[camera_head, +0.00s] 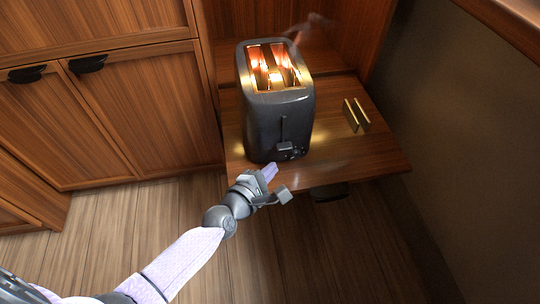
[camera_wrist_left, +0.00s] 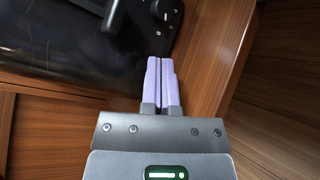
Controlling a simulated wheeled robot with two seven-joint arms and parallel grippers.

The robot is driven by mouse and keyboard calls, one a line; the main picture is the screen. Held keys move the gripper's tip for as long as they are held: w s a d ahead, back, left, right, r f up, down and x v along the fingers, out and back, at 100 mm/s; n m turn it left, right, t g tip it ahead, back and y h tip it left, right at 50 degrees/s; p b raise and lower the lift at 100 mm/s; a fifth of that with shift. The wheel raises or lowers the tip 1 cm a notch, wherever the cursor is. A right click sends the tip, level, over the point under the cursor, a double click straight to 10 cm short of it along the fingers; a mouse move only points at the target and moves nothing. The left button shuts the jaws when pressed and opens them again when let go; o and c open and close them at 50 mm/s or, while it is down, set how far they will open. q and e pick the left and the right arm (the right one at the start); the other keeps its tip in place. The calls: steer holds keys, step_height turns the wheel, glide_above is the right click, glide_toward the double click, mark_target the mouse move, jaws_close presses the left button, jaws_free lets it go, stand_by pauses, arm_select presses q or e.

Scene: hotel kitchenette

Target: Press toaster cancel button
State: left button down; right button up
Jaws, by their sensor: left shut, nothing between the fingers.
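A dark toaster (camera_head: 278,115) stands upright on a wooden pull-out shelf, its two slots glowing orange. Its front face, toward me, has a lever (camera_head: 285,146) low down, with a knob and small controls (camera_head: 292,154) near the bottom edge. I cannot make out the cancel button. My left gripper (camera_head: 270,172) is shut and empty, just in front of the toaster's lower front. In the left wrist view the shut purple fingers (camera_wrist_left: 160,62) point toward the toaster's front (camera_wrist_left: 70,45), near the lever (camera_wrist_left: 114,14) and the round knob (camera_wrist_left: 162,9). I cannot tell whether they touch it. My right gripper is out of view.
The wooden shelf (camera_head: 370,158) has free room to the right of the toaster, where two thin upright brass-coloured pieces (camera_head: 356,115) stand. Wooden cabinets with dark handles (camera_head: 88,63) are at the left. A wall (camera_head: 450,120) bounds the right side.

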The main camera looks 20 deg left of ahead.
arm_select(q)
steer(key=shift+w, duration=0.15)
steer(key=shift+w+a, duration=0.2)
steer(key=shift+a, duration=0.05)
steer(key=shift+w+a+b, duration=0.15)
steer(key=shift+w+b, duration=0.15)
stand_by(0.8)
steer(key=shift+s, duration=0.1)
steer(key=shift+s+d+p, duration=0.3)
steer(key=shift+s+d, duration=0.1)
steer(key=shift+s, duration=0.15)
steer(key=shift+s+d+r+p, duration=0.1)
steer(key=shift+s+d+p, duration=0.35)
steer(key=shift+s+d, duration=0.35)
steer(key=shift+s+d+p, duration=0.15)
steer(key=shift+s+d, duration=0.15)
steer(key=shift+s, duration=0.35)
steer(key=shift+s+d+p, duration=0.15)
steer(key=shift+s+d, duration=0.15)
steer(key=shift+s, duration=0.3)
